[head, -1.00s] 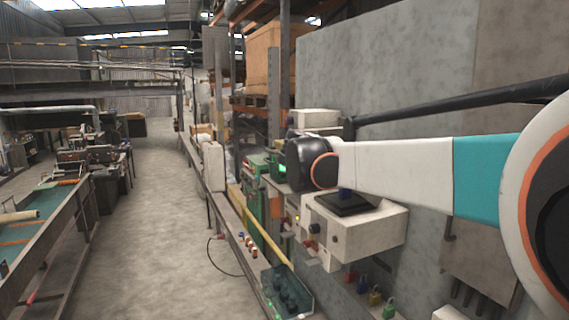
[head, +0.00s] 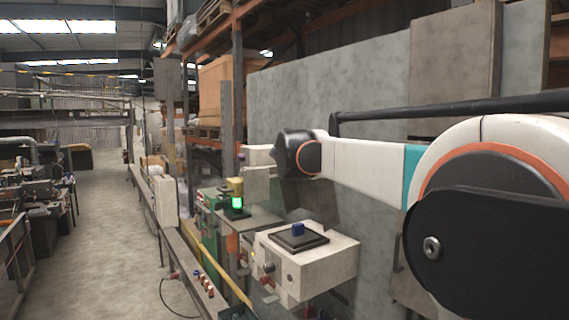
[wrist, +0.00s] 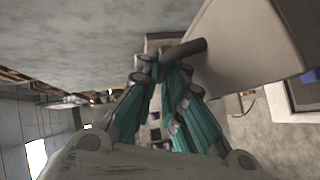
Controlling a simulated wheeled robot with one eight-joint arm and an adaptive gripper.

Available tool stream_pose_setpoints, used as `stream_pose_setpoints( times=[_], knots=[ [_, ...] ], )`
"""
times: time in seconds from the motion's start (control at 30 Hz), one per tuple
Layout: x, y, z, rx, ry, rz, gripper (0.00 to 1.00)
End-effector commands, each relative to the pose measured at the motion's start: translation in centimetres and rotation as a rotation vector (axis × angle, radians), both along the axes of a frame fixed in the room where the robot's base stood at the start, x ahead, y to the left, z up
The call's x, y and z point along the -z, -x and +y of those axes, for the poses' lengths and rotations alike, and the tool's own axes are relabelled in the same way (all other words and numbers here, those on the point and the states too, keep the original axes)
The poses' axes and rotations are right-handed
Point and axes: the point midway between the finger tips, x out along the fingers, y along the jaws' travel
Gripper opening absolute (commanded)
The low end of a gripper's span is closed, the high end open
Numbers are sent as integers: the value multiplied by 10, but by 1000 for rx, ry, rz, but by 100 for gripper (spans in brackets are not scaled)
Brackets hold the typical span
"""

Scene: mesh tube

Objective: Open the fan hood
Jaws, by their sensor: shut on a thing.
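In the wrist view, my gripper (wrist: 163,76) with teal fingers is shut on a dark round handle bar (wrist: 186,50). The bar runs slantwise beside a large beige-grey body (wrist: 248,50), which looks like the fan hood. The fingers hide part of the bar, and the exact grip on it is partly covered. In the head view, my black wrist hides the gripper and the handle. A pale boxy piece (head: 257,183) shows just below and left of that wrist; I cannot tell whether it is part of the hood.
A white control box (head: 305,268) with a black pad and blue block (head: 298,229) stands below my arm. A green-lit lamp (head: 236,202) stands left of it. A grey wall panel (head: 370,85) rises behind my arm. The aisle floor (head: 108,230) at left is clear.

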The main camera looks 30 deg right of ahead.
Motion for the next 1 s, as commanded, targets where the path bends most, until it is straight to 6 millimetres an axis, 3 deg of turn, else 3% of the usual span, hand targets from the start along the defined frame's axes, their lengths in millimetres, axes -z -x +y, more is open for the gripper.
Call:
stream_pose_setpoints(
  times=[0.43,0.5,0.83,1.0],
  knots=[
    [-2,-1,-1,-4,2,-1,0],
    [-2,-1,-1,-4,2,-1,18],
    [-2,0,-1,-2,1,0,18],
    [-5,11,10,-4,1,-1,18]
  ],
)
